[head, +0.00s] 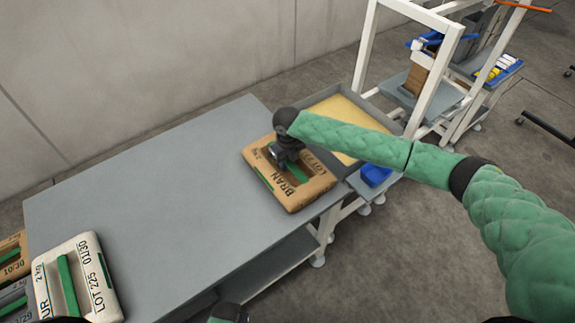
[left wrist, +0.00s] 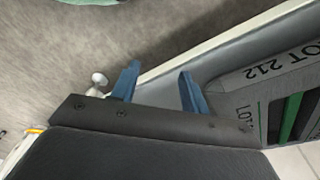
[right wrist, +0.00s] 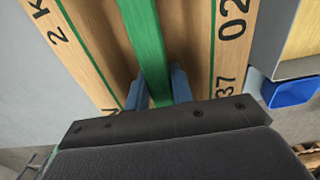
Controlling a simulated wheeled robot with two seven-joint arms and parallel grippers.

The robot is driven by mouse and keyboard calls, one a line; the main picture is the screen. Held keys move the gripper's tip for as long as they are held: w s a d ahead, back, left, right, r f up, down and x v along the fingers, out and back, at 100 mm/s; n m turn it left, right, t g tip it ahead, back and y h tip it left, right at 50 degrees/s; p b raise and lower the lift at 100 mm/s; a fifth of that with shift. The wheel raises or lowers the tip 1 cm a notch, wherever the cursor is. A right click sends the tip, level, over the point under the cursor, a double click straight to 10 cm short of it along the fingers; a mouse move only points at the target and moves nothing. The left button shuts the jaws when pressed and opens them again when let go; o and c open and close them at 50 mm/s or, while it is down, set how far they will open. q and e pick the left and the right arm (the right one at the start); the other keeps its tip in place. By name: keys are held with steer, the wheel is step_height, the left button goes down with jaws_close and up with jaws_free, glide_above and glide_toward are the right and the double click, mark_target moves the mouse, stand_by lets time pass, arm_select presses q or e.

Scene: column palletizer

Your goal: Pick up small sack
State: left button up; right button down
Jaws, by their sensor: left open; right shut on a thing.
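A tan small sack marked BRAN (head: 308,192) lies at the right end of the grey table, with a green strap handle. My right gripper (head: 287,160) is over it. In the right wrist view my right gripper (right wrist: 160,92) has its blue fingers shut on the green strap (right wrist: 147,50) of the tan sack (right wrist: 88,40). A white sack marked LOT 225 (head: 76,280) with a green strap lies at the table's near left. My left gripper (left wrist: 158,88) is open and empty in the left wrist view, apart from a grey sack (left wrist: 285,75) marked LOT 212.
The grey table (head: 150,190) is clear in its middle. More sacks, including a brown one (head: 12,258), lie at the far left. A grey tray with a yellow floor (head: 345,122) and a blue bin (head: 375,175) stand right of the tan sack. A white frame (head: 436,80) rises behind.

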steer(key=shift+r, duration=0.25)
